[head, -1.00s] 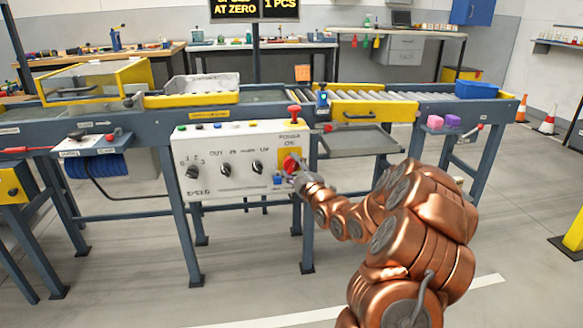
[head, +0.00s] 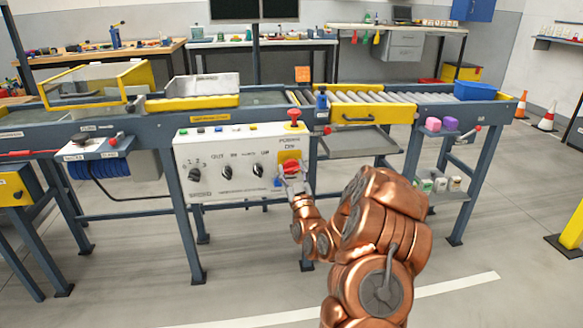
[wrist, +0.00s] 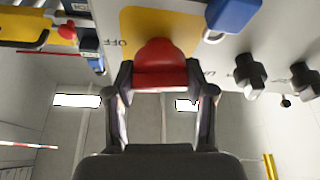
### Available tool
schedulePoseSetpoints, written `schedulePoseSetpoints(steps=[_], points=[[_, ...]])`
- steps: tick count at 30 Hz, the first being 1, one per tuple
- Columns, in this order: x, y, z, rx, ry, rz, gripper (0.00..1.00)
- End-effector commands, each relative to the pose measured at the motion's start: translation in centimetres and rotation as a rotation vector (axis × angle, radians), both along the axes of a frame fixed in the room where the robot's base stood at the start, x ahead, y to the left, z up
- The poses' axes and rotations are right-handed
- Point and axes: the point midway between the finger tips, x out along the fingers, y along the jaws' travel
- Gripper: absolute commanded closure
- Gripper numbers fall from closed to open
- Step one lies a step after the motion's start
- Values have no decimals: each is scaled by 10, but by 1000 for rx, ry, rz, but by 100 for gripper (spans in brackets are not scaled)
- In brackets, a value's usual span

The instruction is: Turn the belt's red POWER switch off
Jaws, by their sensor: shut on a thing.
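The red POWER switch (head: 289,168) sits on a yellow plate (head: 282,158) at the right end of the white control panel (head: 225,180). In the wrist view the red switch handle (wrist: 158,70) stands between my two fingers, with the yellow plate (wrist: 195,30) behind it and an upside-down OFF label beside it. My gripper (wrist: 160,82) is shut on the red handle; it also shows in the head view (head: 291,181), just below the switch. I cannot tell exactly which way the handle points. The overhead display (head: 240,8) is dark.
A red mushroom button (head: 293,115) stands on top of the panel near the switch. Black knobs (head: 226,173) line the panel to the left, and a blue part (wrist: 233,15) is close beside the plate. The belt frame runs behind. Floor in front is clear.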

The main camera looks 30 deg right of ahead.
Motion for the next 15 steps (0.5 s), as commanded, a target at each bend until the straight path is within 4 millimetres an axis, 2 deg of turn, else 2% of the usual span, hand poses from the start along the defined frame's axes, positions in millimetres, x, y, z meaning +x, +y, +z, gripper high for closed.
schedulePoseSetpoints(steps=[6, 15], points=[[1, 2, 2, 115, -49, 2, 81], [0, 0, 1, 189, -83, 1, 81]])
